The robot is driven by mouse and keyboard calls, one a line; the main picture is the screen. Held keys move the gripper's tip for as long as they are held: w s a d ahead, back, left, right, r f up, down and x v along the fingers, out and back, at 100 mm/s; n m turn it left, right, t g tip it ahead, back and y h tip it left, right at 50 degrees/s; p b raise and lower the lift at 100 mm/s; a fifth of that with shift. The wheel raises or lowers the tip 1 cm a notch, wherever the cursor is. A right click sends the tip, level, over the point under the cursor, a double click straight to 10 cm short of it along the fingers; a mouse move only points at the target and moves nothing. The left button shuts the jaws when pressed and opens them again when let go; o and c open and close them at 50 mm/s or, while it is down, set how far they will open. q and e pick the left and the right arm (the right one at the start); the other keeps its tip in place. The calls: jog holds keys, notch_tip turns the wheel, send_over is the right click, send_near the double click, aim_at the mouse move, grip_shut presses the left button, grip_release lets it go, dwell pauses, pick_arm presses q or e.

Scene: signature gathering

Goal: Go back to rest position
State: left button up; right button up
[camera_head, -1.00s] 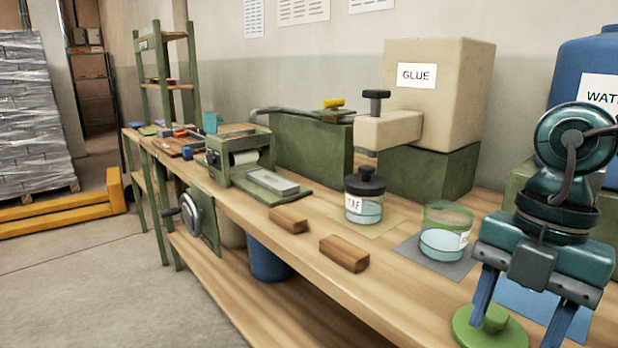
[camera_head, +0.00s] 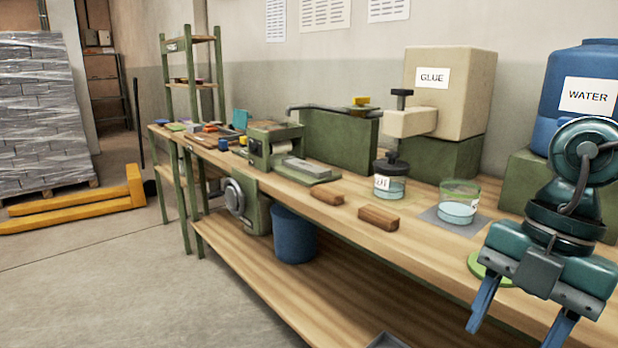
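My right gripper (camera_head: 522,326) is at the lower right, in front of the bench's right end. Its two blue fingers point down and stand wide apart with nothing between them. A green round lid (camera_head: 480,266) lies on the bench behind it, partly hidden by the gripper. My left gripper is not in view. The wooden workbench (camera_head: 345,234) runs from the right toward the back left. A jar with a black lid (camera_head: 390,187) and an open glass jar with clear liquid (camera_head: 457,212) stand on it.
Two wooden blocks (camera_head: 379,218) (camera_head: 327,197) lie near the bench's front edge. A glue dispenser (camera_head: 465,100) and a blue water tank (camera_head: 588,115) stand behind. A blue bin (camera_head: 294,240) sits on the lower shelf. The floor (camera_head: 110,280) at the left is clear, with a yellow pallet jack (camera_head: 75,208) beyond.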

notch_tip(320, 180, down, 13)
jog(key=w+m+t+y, duration=0.2)
jog(key=m+t+y, duration=0.8)
jog(key=t+y, duration=0.2)
pick_arm(q)
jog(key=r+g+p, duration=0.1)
jog(key=p, duration=0.5)
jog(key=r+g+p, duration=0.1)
jog(key=p, duration=0.5)
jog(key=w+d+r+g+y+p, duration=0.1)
jog(key=p, duration=0.4)
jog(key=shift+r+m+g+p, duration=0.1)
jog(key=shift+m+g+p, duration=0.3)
pick_arm(e)
jog(key=s+a+f+m+h, duration=0.5)
jog(key=f+m+h, duration=0.3)
jog(key=m+h, duration=0.3)
jog(key=shift+s+a+m, duration=0.2)
jog(key=shift+a+m, duration=0.55)
jog(key=shift+m, duration=0.35)
jog(key=shift+c, duration=0.5)
